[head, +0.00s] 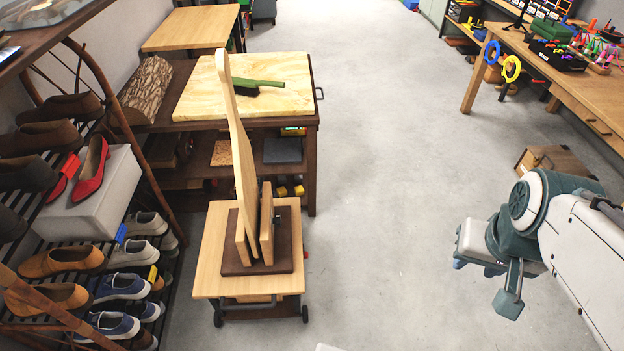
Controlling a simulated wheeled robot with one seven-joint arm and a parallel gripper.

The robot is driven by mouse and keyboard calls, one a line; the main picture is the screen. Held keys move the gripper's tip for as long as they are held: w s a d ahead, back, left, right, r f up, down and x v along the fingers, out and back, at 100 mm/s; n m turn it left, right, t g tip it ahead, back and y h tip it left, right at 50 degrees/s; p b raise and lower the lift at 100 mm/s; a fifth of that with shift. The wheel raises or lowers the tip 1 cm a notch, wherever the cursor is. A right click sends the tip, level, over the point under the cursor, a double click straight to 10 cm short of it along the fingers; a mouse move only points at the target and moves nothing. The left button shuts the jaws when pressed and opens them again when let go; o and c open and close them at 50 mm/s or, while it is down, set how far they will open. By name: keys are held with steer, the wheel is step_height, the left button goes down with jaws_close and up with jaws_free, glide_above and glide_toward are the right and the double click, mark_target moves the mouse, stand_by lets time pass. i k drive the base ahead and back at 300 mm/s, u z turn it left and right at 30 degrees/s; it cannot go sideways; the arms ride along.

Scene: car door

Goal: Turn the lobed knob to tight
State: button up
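A tall light wooden board (242,150) stands upright between wooden blocks on a dark brown base (284,263). The base rests on a small wheeled wooden cart (215,268) at left of centre. My gripper (508,290) is at the right, over bare floor and well apart from the cart. One dark finger-like part points down, and I cannot see the gap between the fingers.
A shoe rack (60,230) stands close to the left of the cart. Behind the cart is a workbench (180,125) with a green-handled brush (258,83). A tool table (570,75) stands at the back right, with a wooden box (552,160) on the floor. The middle floor is clear.

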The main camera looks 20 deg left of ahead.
mark_target(278, 220)
steer(key=i, duration=0.75)
steer(key=u, duration=1.7)
steer(key=k, duration=0.65)
steer(key=z, duration=0.25)
steer(key=i, duration=1.05)
steer(key=u, duration=0.5)
